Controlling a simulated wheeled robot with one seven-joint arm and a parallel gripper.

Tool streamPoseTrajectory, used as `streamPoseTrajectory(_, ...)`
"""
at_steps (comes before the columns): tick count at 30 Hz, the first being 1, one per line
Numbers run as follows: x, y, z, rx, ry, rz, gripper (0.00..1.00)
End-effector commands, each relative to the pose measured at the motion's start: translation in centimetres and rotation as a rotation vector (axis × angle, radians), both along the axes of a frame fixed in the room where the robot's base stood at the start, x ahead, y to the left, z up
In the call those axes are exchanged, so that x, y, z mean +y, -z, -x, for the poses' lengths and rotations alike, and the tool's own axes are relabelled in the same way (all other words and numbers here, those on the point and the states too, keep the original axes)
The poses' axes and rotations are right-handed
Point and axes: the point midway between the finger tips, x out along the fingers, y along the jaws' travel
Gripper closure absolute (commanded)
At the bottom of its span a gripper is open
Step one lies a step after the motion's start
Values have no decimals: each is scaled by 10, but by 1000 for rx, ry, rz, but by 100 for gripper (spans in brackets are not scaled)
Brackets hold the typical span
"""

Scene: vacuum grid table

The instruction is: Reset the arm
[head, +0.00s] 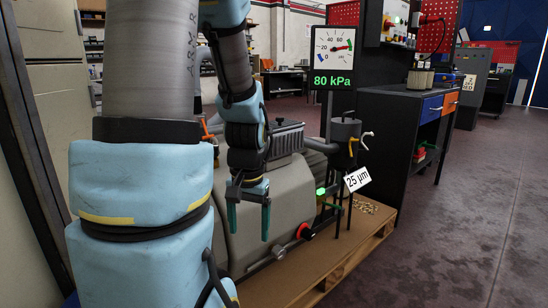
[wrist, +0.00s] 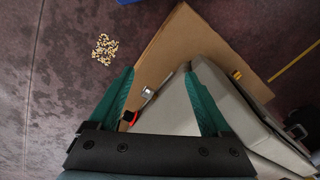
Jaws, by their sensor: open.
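My gripper (head: 249,212) hangs fingers down in the head view, in front of the grey rounded machine housing (head: 285,195). Its two teal fingers are apart with nothing between them. In the wrist view my gripper (wrist: 160,82) is also open and empty. The grey housing (wrist: 240,110) shows behind and beside the right finger there, with a brown board (wrist: 185,45) beyond. I cannot tell whether a finger touches the housing. My blue-padded arm fills the left of the head view and hides part of the machine.
A gauge (head: 334,45) reading 80 kPa stands behind the machine. A "25 µm" tag (head: 357,179), a lit green part (head: 326,191) and a red knob (head: 304,231) are right of my gripper. A workbench (head: 405,120) stands farther right. Floor (head: 450,240) at right is clear.

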Motion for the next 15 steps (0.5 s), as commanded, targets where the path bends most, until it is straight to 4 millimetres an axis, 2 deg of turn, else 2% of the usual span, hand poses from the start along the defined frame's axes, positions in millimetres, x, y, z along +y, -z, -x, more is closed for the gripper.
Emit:
streamPoseTrajectory(5, 11, -18, 20, -81, -201, 63, 18)
streamPoseTrajectory(7, 10, -37, 20, -81, -206, 66, 18)
streamPoseTrajectory(15, 10, -90, 20, -78, -201, 63, 18)
